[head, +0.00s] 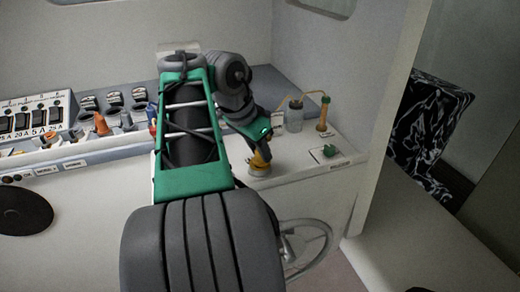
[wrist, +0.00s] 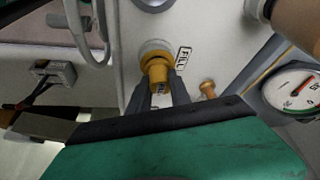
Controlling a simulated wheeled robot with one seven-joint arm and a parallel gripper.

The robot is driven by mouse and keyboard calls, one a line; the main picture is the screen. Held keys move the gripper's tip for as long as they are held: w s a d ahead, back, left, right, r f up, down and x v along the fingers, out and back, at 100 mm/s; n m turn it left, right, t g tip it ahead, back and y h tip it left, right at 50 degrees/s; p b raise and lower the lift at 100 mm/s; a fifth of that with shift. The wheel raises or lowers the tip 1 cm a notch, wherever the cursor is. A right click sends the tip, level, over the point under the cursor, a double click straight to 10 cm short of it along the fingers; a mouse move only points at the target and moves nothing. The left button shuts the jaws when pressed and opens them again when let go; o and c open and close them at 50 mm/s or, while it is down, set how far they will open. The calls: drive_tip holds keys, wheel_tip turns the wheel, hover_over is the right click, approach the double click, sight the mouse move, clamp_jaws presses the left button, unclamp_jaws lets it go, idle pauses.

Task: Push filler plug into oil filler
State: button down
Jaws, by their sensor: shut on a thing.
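My gripper (wrist: 161,86) is shut on the yellow filler plug (wrist: 156,69), with a dark finger on each side of it. The plug's far end meets a pale round collar, the oil filler (wrist: 154,46), beside a "FILL" label. The plug looks in line with the collar, but I cannot tell how deep it sits. In the head view my gripper (head: 262,151) points down at the white counter, and the yellow plug (head: 259,167) shows below the fingers, partly hidden by them.
A clear bottle (head: 294,117) and a yellow cylinder with a green top (head: 323,115) stand behind right. A green part (head: 330,151) lies on a plate to the right. A switch panel (head: 35,115) is at left. A round gauge (wrist: 292,92) shows in the wrist view.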

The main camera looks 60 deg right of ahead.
drive_tip(key=c, duration=1.1)
unclamp_jaws()
drive_tip(key=p+v, duration=0.3)
drive_tip(key=v, duration=0.4)
drive_tip(key=shift+a+r+p, duration=0.2)
drive_tip(key=shift+r+p, duration=0.15)
drive_tip(key=shift+p, duration=0.05)
